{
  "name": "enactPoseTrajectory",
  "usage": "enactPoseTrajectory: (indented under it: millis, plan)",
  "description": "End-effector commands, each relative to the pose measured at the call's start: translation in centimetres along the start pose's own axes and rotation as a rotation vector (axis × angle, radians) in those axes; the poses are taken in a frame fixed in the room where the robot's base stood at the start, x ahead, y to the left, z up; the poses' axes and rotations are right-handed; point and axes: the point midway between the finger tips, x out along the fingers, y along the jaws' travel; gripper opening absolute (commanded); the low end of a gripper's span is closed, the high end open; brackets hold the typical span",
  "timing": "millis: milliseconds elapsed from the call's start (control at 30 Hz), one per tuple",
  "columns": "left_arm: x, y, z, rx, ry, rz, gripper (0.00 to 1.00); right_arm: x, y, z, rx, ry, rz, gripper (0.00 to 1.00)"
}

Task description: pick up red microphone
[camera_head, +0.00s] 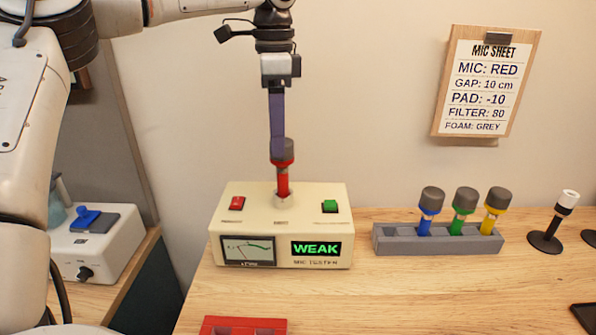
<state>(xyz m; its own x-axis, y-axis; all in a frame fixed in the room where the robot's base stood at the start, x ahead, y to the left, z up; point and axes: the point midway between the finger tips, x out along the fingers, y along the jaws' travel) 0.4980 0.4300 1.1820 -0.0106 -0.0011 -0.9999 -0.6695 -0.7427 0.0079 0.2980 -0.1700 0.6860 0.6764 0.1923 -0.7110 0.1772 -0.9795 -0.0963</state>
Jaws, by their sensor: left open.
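The red microphone (283,182) stands upright in the socket on top of the cream mic tester (230,215). It has a red body and a dark grey head. My left gripper (278,150) points straight down over it, open, with a purple finger overlapping the microphone's head in the picture. Only one finger shows clearly, so I cannot tell whether it touches the microphone. The tester's display (316,248) reads WEAK in green. My right gripper is not in view.
A grey rack (440,244) holds blue, green and yellow microphones on the right, with free room at its left end. A black stand (546,240) is farther right. A red tray (243,325) lies in front. The mic sheet (487,85) hangs on the wall. The table's middle is clear.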

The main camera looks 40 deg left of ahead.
Motion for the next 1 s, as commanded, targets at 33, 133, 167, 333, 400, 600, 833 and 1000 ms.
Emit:
enactPoseTrajectory:
  millis: [33, 133, 167, 333, 400, 600, 833, 1000]
  plan:
    - [0.2, 0.2, -0.4, 0.021, 0.0, -0.004, 0.58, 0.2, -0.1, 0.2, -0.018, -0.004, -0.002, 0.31]
    - [1.5, 0.3, -0.6, 0.036, 0.0, -0.004, 0.58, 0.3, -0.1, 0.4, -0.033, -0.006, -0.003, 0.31]
    - [2.0, 0.3, -0.6, 0.035, 0.001, -0.003, 0.58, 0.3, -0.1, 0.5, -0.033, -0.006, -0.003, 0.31]
    - [4.2, 0.2, -0.7, 0.033, 0.003, -0.005, 0.58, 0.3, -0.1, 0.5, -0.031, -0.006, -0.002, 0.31]
    - [4.7, 0.2, -0.7, 0.033, 0.002, -0.005, 0.58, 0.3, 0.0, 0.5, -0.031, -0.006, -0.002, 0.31]
    - [6.8, -0.1, -1.0, 0.032, 0.0, -0.004, 0.58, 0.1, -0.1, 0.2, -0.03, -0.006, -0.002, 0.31]
    - [9.7, -0.2, -1.1, 0.031, 0.002, -0.006, 0.58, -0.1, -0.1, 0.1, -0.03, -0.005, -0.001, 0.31]
    - [10.0, -0.3, -1.1, 0.03, 0.004, -0.007, 0.58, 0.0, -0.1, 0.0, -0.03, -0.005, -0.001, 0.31]
